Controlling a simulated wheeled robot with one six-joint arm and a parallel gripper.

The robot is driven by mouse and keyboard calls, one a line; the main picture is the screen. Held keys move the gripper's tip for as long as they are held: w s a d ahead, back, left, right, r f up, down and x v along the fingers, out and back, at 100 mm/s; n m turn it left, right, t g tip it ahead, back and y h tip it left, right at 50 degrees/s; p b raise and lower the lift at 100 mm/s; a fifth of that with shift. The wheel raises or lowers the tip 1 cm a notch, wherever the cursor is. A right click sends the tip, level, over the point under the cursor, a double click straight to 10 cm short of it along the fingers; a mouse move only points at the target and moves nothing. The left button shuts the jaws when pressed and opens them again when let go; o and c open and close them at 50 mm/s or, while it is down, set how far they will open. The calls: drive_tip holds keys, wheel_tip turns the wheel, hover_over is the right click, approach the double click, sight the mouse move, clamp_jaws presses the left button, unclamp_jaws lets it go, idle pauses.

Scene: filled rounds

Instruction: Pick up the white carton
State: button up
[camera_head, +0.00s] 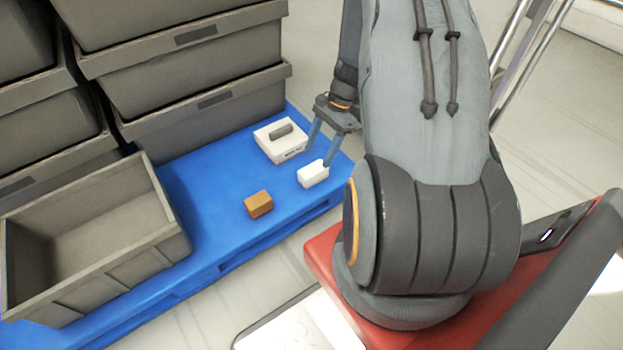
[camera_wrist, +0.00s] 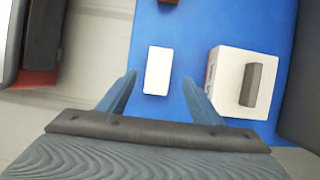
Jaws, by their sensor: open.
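The small white carton (camera_head: 312,175) lies on the blue pallet near its front right edge. In the wrist view the white carton (camera_wrist: 158,71) appears between my two fingertips, with a gap on each side. My gripper (camera_head: 318,156) is open and empty, with its fingers pointing down by the carton. It also shows in the wrist view (camera_wrist: 160,77). I cannot tell how far the fingertips are above the pallet. A larger white box (camera_head: 275,146) with a grey bar on top stands just behind the carton. In the wrist view this box (camera_wrist: 229,79) is close to my right finger.
A brown block (camera_head: 259,204) sits on the blue pallet (camera_head: 210,190), left of the carton. An open empty grey crate (camera_head: 125,245) stands at the pallet's left. Stacked grey crates (camera_head: 200,75) rise at the back. The pallet between crate and brown block is clear.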

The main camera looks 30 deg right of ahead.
sight(314, 169)
drive_tip(key=shift+b+x, duration=2.2)
drive_tip(key=shift+x, duration=1.75)
drive_tip(key=shift+s+d+f, duration=0.1)
drive_tip(key=shift+d, duration=0.1)
drive_tip(key=shift+f, duration=0.25)
drive_tip(key=c, duration=1.3)
